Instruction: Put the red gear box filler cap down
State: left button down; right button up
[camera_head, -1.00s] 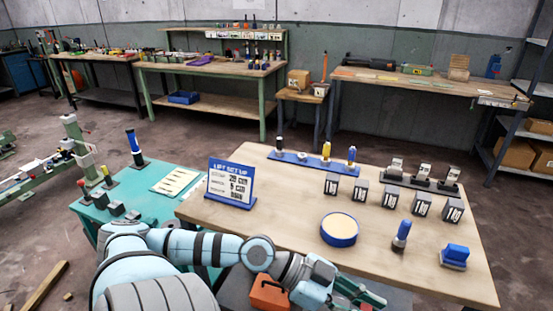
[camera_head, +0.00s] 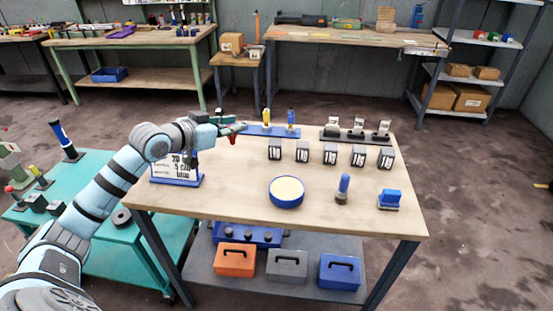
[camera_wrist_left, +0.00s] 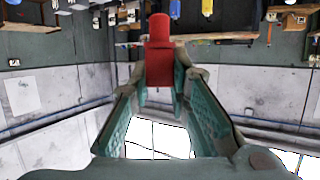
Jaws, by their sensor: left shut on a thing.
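My left gripper (camera_head: 236,129) is shut on the red gear box filler cap (camera_head: 233,140), which hangs below the fingertips in the head view. In the left wrist view the red cap (camera_wrist_left: 159,50) sits between the tips of the two green fingers. The arm reaches in from the left, and the gripper is over the back left part of the wooden table (camera_head: 235,200), in front of the blue rack (camera_head: 259,131). The arm and gripper hide part of the sign and of the rack's left end. My right gripper is not in view.
A sign (camera_head: 176,182) stands at the table's left. A row of labelled blocks (camera_head: 302,152), a round blue dish (camera_head: 286,203), a blue-handled tool (camera_head: 343,186) and a blue block (camera_head: 389,200) stand on the table. Toolboxes (camera_head: 287,264) sit on the lower shelf. The front left tabletop is clear.

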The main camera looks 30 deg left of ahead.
pick_arm(q)
jog(key=shift+n+y, duration=0.7)
jog(key=a+f+b, duration=0.1)
jog(key=f, duration=0.4)
jog(key=f+b, duration=0.1)
jog(key=f, duration=0.5)
jog(key=w+a+f+b, duration=0.1)
jog(key=f+b, duration=0.1)
jog(key=f, duration=0.4)
jog(key=shift+w+a+f, duration=0.1)
jog(key=shift+a+f, duration=0.15)
jog(key=shift+a, duration=0.1)
jog(key=shift+f, duration=0.2)
jog(key=c, duration=1.5)
grip_release()
